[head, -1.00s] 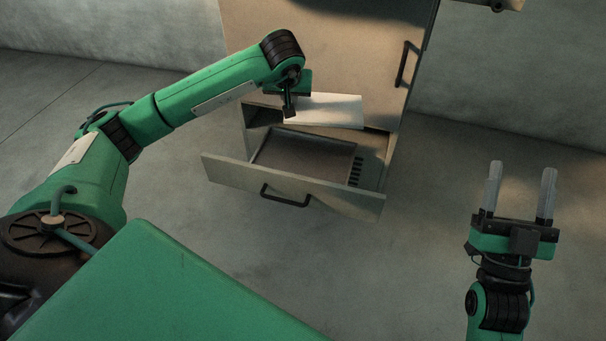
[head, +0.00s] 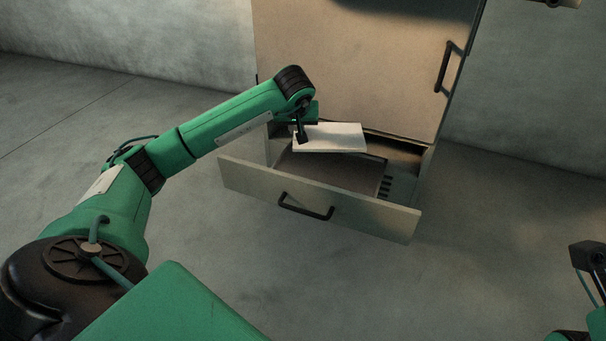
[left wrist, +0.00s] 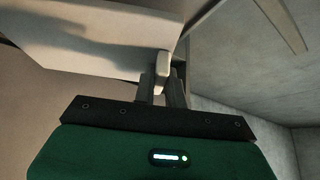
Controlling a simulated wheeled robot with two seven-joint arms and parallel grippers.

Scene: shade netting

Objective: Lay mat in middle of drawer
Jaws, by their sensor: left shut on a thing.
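The mat, a flat pale white sheet (head: 338,136), hangs over the back part of the open drawer (head: 350,211). It also fills the upper left of the left wrist view (left wrist: 90,35). My left gripper (head: 301,138) is shut on the mat's left edge in the head view. The mat looks roughly level and above the drawer floor, and hides part of it. The drawer is pulled out of the cabinet and has a dark handle on its front. Only a dark end part of my right arm shows at the right edge of the head view; its fingers are not visible.
The drawer floor holds a brownish flat area (head: 328,172) with a row of dark slots (head: 386,187) to its right. The tall cabinet (head: 350,60) stands behind, with a closed door and dark handle (head: 449,67). Bare floor (head: 510,220) lies around it.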

